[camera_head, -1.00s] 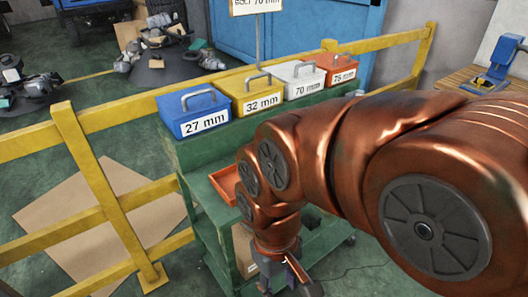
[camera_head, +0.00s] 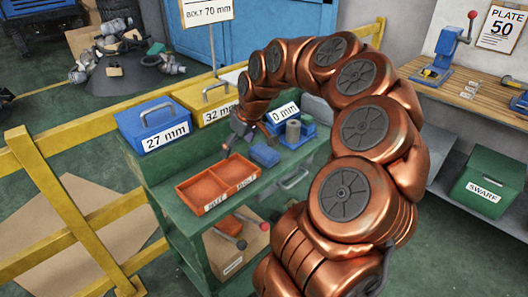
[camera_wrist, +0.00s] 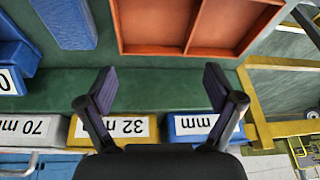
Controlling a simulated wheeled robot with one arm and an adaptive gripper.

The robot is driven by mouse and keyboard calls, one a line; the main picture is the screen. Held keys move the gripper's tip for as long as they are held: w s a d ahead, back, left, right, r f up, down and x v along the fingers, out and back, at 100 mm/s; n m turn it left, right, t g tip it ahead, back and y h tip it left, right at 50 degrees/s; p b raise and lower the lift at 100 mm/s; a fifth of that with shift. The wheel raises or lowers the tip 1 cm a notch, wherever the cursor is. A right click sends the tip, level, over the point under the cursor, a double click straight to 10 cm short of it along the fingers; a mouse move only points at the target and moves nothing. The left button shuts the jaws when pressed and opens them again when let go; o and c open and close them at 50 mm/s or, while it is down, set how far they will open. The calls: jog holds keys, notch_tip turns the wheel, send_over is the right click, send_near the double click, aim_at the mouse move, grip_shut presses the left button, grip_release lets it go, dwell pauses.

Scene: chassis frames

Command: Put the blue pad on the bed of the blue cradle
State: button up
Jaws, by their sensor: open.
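The blue pad (camera_head: 265,154) lies on the green cart top, between the orange tray and the blue cradle. It also shows at the top left of the wrist view (camera_wrist: 67,22). The blue cradle (camera_head: 298,143) stands just right of the pad, with a grey cylinder (camera_head: 293,132) on or behind it. Part of the cradle shows at the left edge of the wrist view (camera_wrist: 14,52). My gripper (camera_wrist: 160,88) is open and empty above the cart, on the box side of the pad and apart from it. In the head view my gripper (camera_head: 239,131) is small and partly unclear.
An orange two-part tray (camera_head: 217,184) lies left of the pad. A blue 27 mm box (camera_head: 150,122), a yellow 32 mm box (camera_head: 205,100) and a white box line the cart's back edge. A yellow railing (camera_head: 80,118) runs behind. A workbench (camera_head: 460,90) stands at right.

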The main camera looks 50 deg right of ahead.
jog(key=m+h, duration=0.1)
send_over(265, 151)
jog(key=s, duration=0.2)
jog(key=f, duration=0.3)
jog(key=shift+s+f+p, duration=0.2)
jog(key=shift+f+p, duration=0.05)
jog(key=shift+p, duration=0.1)
jog(key=shift+d+f, duration=0.15)
jog(key=shift+f, duration=0.1)
jog(key=shift+p+x, duration=1.25)
jog(key=shift+x, duration=1.95)
jog(key=shift+w+f, duration=0.35)
jog(key=shift+f, duration=0.05)
jog(key=shift+t, duration=0.3)
jog(key=shift+f+b, duration=0.25)
jog(key=shift+b, duration=0.3)
jog(key=c, duration=1.3)
jog(key=shift+c, duration=0.2)
